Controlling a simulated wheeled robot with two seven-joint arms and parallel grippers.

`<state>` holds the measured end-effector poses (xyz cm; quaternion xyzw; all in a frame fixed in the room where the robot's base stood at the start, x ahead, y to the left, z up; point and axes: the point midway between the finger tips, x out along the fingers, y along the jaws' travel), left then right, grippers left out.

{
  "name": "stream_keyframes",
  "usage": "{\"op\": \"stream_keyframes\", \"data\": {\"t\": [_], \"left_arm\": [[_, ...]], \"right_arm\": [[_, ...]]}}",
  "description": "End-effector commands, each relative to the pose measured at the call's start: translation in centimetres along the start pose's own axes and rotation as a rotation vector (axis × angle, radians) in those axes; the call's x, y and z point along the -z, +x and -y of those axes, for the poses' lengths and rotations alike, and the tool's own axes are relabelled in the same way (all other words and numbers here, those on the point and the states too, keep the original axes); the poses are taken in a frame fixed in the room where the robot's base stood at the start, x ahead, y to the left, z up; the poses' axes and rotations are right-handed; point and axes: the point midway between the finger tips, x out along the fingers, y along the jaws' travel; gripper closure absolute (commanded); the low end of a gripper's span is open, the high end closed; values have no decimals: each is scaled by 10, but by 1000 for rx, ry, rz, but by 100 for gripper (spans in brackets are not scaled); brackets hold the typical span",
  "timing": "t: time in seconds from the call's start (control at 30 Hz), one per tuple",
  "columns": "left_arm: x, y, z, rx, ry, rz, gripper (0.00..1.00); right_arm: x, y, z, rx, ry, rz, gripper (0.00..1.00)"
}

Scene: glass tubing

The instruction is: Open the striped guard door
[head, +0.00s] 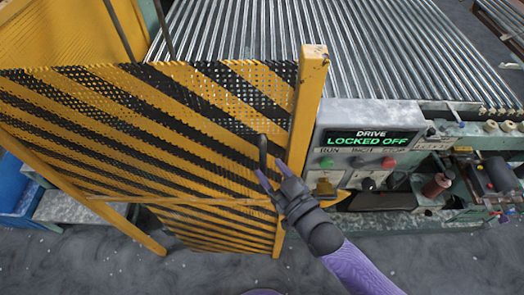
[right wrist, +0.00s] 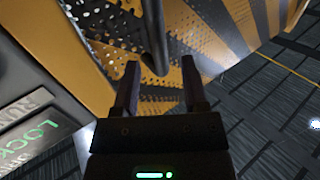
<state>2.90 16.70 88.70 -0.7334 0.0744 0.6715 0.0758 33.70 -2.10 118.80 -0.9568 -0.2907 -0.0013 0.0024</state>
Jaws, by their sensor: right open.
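The striped guard door (head: 170,120) is a perforated yellow and black panel on the left of the head view. It also fills the upper part of the right wrist view (right wrist: 205,30). Its black bar handle (head: 262,150) stands near the yellow post at the panel's right edge. My right gripper (head: 270,169) is at the handle's lower end. In the right wrist view the gripper (right wrist: 160,82) is open, and the handle's bent lower end (right wrist: 153,50) shows between and just beyond the fingertips. I cannot tell whether they touch. My left gripper is out of view.
Glass tubes (head: 300,40) lie in rows behind. Machinery (head: 470,185) stands at the right. Grey floor (head: 200,275) lies open in front.

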Motion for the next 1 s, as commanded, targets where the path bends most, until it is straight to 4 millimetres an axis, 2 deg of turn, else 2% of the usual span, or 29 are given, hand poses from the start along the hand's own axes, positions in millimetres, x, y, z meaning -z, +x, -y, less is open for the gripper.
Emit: {"op": "stream_keyframes", "data": {"t": [0.1,0.2,0.53,0.57,0.8,1.0], "left_arm": [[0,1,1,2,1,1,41],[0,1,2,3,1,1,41],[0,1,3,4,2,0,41],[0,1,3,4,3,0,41],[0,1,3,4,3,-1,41],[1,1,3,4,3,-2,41]], "right_arm": [[0,21,0,0,0,0,44],[-1,32,0,-1,-1,1,44],[-1,38,0,0,0,3,44],[-1,38,0,0,0,3,48],[-1,37,0,-1,0,4,99],[-1,37,0,-1,0,4,100]]}}
